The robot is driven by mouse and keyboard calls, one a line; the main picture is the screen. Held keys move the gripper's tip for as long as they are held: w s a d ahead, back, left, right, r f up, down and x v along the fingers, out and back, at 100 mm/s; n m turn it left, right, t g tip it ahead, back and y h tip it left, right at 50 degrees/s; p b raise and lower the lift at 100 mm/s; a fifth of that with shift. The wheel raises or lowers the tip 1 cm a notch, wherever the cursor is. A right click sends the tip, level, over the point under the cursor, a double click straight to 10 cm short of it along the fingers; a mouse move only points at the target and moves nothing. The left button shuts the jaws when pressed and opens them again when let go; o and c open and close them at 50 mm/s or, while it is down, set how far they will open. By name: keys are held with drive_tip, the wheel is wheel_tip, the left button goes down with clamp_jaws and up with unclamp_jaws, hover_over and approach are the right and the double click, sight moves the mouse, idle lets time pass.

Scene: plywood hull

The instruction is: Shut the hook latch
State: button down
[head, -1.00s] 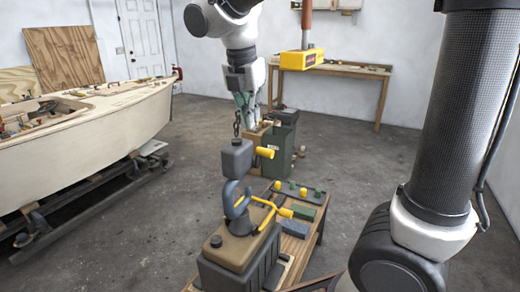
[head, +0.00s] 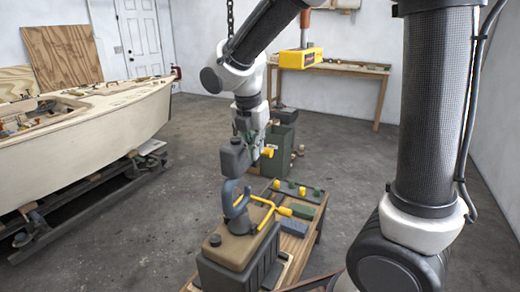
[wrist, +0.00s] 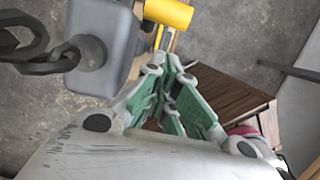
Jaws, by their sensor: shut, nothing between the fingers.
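A dark grey hook block (head: 233,157) hangs on a chain, with a blue-grey curved hook (head: 230,205) below it. A yellow cylindrical knob (head: 268,151) sticks out on the block's right side. A yellow forked bar with a knob (head: 284,211) is beside the hook, above a brown-topped case (head: 238,250); I cannot tell how it joins the hook. My gripper (head: 254,142) is shut and empty, close by the block and its knob. In the wrist view the green-padded fingers (wrist: 172,72) sit below the knob (wrist: 168,12) and right of the block (wrist: 105,42). Contact is unclear.
The case stands on a low wooden bench (head: 314,240) holding a dark rack with several pegs (head: 290,188) and small blocks. A green bin (head: 283,143) is behind. The boat hull (head: 110,120) is at left. Floor between hull and bench is clear.

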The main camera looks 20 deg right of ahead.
drive_tip(key=shift+w+d+f, duration=0.8)
drive_tip(key=shift+w+d, duration=0.25)
drive_tip(key=shift+w+d+r+g+y, duration=0.1)
drive_tip(key=shift+w+d+g+y, duration=0.3)
drive_tip(key=shift+y, duration=0.1)
drive_tip(key=w+d+g+y, duration=0.2)
drive_tip(key=g+y, duration=0.1)
drive_tip(key=shift+w+d+g+y, duration=0.3)
drive_tip(key=shift+w, duration=0.05)
drive_tip(key=shift+w+d+f, duration=0.9)
drive_tip(key=shift+w+d, duration=0.1)
drive_tip(key=shift+r, duration=0.1)
idle(0.7)
